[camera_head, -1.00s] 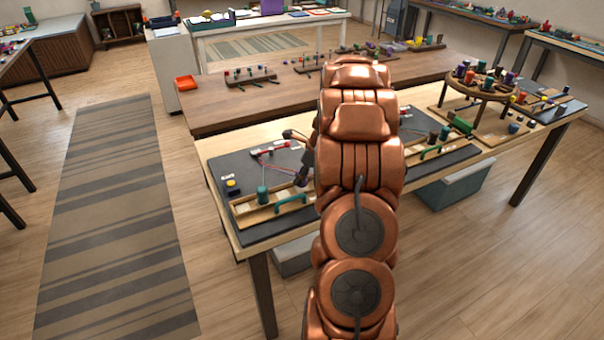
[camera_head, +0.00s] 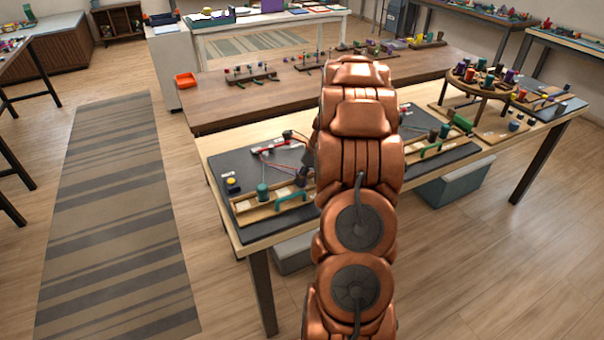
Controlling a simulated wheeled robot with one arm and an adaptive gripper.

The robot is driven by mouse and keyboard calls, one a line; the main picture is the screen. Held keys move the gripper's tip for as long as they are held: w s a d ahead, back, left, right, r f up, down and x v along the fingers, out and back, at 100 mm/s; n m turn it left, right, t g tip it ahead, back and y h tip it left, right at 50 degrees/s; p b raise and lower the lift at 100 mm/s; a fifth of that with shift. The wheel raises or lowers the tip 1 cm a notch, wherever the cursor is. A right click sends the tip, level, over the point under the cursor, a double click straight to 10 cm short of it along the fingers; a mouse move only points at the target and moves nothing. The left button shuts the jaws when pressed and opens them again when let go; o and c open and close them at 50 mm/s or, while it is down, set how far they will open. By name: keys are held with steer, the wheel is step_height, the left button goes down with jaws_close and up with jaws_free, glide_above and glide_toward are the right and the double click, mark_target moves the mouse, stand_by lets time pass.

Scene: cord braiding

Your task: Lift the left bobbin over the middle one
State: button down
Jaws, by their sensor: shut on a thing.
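A teal bobbin (camera_head: 262,191) stands upright on the left part of a wooden braiding board (camera_head: 240,207). A red bar (camera_head: 268,147) lies behind it, with thin cords (camera_head: 266,168) running forward from it. My copper arm covers the middle of the board, so the other bobbins there are hidden. Only a dark part of my gripper (camera_head: 307,160) shows at the arm's left edge, above the board. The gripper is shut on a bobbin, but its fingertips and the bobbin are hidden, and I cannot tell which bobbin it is.
A round stand (camera_head: 484,88) holds several bobbins farther right.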

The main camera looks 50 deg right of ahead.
steer(key=shift+f, duration=0.3)
steer(key=c, duration=0.7)
jaws_free()
steer(key=shift+r, duration=0.1)
steer(key=v, duration=1.2)
